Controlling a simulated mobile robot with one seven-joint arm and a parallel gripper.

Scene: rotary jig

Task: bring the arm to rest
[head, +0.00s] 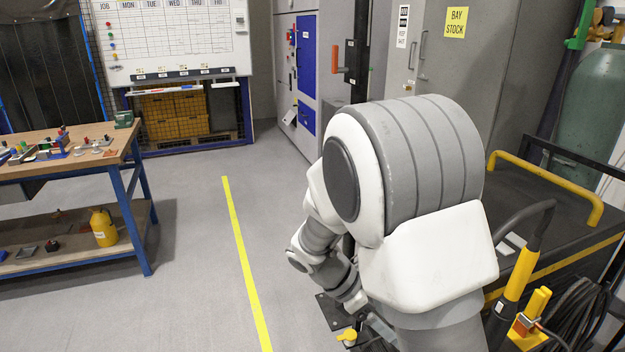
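My arm, white and grey, fills the right middle of the head view, with its large upper joint closest to the camera. It is folded, and its slimmer links run down and left behind that joint. My gripper's fingers do not show; the far end of the arm is partly hidden by my own links. Near its lower end is a dark plate (331,309) with a small yellow knob (347,337) in front of it. I cannot tell whether the arm touches them.
A wooden workbench (95,158) with small parts and a yellow bottle (104,227) on its lower shelf stands at left. A yellow floor line (246,262) crosses clear floor. Grey cabinets (455,60) stand behind the arm. A cart with a yellow rail (545,180) is at right.

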